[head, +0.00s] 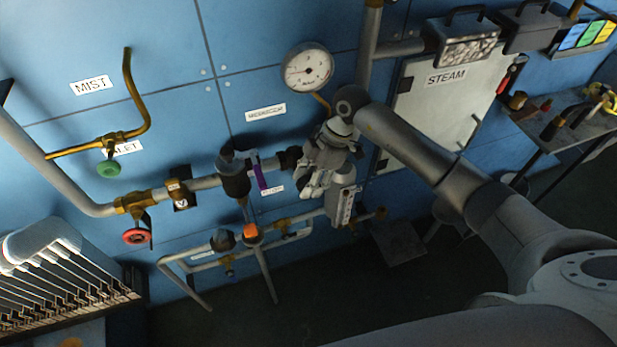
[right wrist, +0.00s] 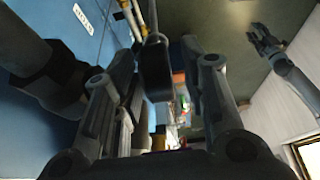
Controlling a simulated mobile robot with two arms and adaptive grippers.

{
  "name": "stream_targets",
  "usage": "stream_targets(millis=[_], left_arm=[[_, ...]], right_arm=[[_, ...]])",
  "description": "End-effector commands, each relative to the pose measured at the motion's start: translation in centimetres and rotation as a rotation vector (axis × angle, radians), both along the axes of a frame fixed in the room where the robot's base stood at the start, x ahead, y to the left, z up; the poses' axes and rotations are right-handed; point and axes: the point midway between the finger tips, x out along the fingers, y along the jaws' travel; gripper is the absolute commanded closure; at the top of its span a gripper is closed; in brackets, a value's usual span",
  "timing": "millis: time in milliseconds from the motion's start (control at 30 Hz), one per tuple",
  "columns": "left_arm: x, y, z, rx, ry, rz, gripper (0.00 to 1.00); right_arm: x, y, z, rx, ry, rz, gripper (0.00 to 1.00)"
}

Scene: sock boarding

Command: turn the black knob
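My right gripper (head: 312,188) is in front of the pipework on the blue wall, pointing down and left. In the right wrist view my right gripper (right wrist: 155,70) has its fingers apart, with a black knob-like piece (right wrist: 155,72) between or just beyond them. I cannot tell whether they touch it. In the head view a black knob (head: 222,238) sits on the lower pipe beside an orange one (head: 251,231). I cannot tell whether it is the same piece. My left gripper (right wrist: 263,36) shows at the upper right of the wrist view, with fingers apart and empty.
A black regulator (head: 235,178) with a purple handle (head: 259,174) sits on the main pipe. A gauge (head: 307,68), red handwheel (head: 137,237) and green knob (head: 109,169) are nearby. A rack of white forms (head: 42,240) stands left. The steam cabinet (head: 440,120) is right.

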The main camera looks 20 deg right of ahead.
Motion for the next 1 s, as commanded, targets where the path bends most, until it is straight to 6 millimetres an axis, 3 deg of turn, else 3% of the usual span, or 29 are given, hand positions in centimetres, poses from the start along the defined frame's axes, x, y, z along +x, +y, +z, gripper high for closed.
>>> stream_targets(millis=[367, 667, 1000], left_arm=[[0.03, 0.06, 0.14, 0.001, 0.0, 0.001, 0.6], [0.02, 0.13, 0.14, 0.002, 0.0, 0.001, 0.6], [0.01, 0.15, -0.1, 0.002, 0.0, 0.0, 0.6]], right_arm=[[0.0, 0.25, -0.63, 0.0, -0.001, 0.001, 0.61], [0.0, 0.24, -0.59, 0.0, -0.001, 0.001, 0.99], [0.03, 0.13, -0.67, 0.032, 0.0, -0.003, 1.0]])
